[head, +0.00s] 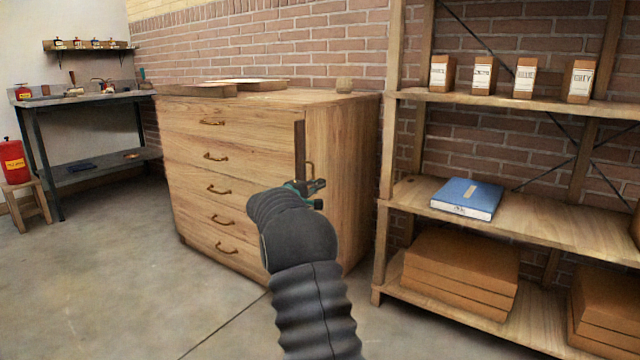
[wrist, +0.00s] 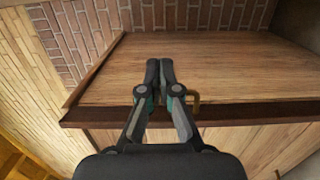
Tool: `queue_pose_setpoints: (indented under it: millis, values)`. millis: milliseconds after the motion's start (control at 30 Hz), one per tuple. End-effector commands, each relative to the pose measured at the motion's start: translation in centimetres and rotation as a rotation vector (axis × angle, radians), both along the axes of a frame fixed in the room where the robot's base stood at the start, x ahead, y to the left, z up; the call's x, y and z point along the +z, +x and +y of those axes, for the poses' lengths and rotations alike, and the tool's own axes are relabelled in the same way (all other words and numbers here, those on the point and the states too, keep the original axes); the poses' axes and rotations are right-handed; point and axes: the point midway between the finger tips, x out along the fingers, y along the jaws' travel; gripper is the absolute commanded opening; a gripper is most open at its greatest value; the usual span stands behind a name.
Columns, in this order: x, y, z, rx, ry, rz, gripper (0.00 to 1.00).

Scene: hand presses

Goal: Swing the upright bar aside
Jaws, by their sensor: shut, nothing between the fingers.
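The upright bar (head: 299,150) is a dark brown strip standing along the front right corner of the wooden drawer cabinet (head: 350,150). In the wrist view the bar (wrist: 255,113) runs across the picture, with the cabinet's plain side panel (wrist: 230,70) above it. A brass loop handle (head: 310,170) is beside the bar and also shows in the wrist view (wrist: 195,101), just right of the fingers. My gripper (head: 319,186) is shut and empty at the lower part of the bar. In the wrist view my gripper (wrist: 160,66) overlaps the bar and panel; contact cannot be told.
Brass drawer pulls (head: 220,190) line the cabinet front. A wooden shelf unit (head: 575,238) with a blue box (head: 467,198) stands close on the right. A workbench (head: 85,98) and a red can (head: 13,162) are at the far left. The floor (head: 110,280) at left is clear.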

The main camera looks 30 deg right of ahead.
Motion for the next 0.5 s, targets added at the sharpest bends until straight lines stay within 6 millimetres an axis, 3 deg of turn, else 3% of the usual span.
queue_pose_setpoints:
  millis: [200,500]
  values:
    - [0.0,-2.0,-0.1,-0.006,0.000,0.000,0.00]
    - [0.0,-2.6,-0.6,-0.013,0.000,0.000,0.00]
